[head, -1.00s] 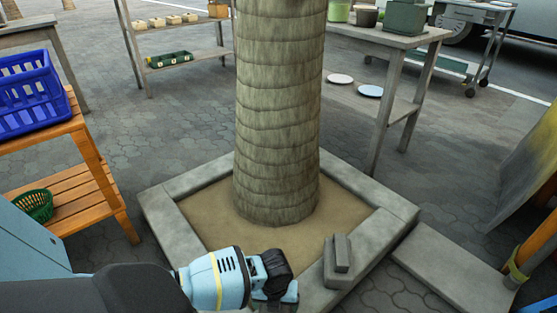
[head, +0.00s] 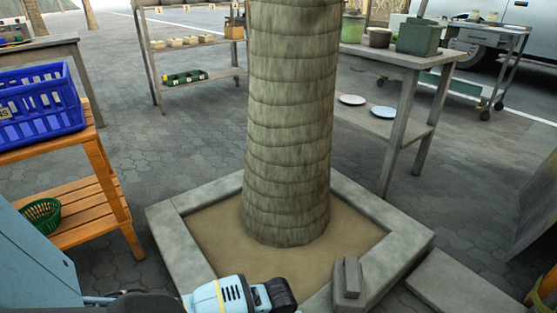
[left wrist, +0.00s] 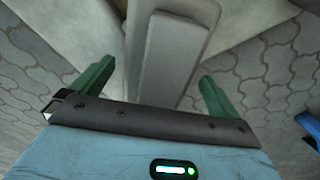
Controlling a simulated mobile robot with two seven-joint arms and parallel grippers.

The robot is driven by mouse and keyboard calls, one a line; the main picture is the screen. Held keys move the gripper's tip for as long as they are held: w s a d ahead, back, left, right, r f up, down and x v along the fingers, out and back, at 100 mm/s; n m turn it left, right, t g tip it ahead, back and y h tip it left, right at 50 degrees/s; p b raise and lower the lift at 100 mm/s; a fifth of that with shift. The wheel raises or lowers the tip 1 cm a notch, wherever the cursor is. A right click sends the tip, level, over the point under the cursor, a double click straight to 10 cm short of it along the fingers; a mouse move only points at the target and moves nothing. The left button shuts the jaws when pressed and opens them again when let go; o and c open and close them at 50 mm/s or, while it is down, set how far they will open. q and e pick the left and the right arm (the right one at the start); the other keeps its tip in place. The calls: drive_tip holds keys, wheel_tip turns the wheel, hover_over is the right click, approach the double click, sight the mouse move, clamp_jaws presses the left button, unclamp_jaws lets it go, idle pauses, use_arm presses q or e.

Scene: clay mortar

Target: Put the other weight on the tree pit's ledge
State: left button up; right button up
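A grey block-like weight with a raised narrower bar on top (head: 348,279) rests on the stone ledge (head: 400,243) of the tree pit, at its near right corner in the head view. In the left wrist view the grey weight (left wrist: 168,45) lies ahead of my left gripper (left wrist: 158,70). Its two green fingers are spread on either side of it, with gaps showing, so it is open. In the head view my left wrist is at the bottom edge, left of the weight; the fingers are out of frame. My right gripper is not in view. I see no second weight.
The palm trunk (head: 288,130) rises from the sandy pit. A wooden shelf (head: 85,205) with a blue crate (head: 40,110) and green basket (head: 42,214) stands left. A grey table (head: 400,125) stands behind right. A flat slab (head: 465,288) lies right of the pit.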

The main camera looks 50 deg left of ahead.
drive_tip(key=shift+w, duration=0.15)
use_arm(q)
drive_tip(key=shift+r, duration=0.2)
wheel_tip(320, 180, up, 10)
drive_tip(key=p, duration=0.5)
drive_tip(key=shift+r+p, duration=0.35)
drive_tip(key=shift+r, duration=0.55)
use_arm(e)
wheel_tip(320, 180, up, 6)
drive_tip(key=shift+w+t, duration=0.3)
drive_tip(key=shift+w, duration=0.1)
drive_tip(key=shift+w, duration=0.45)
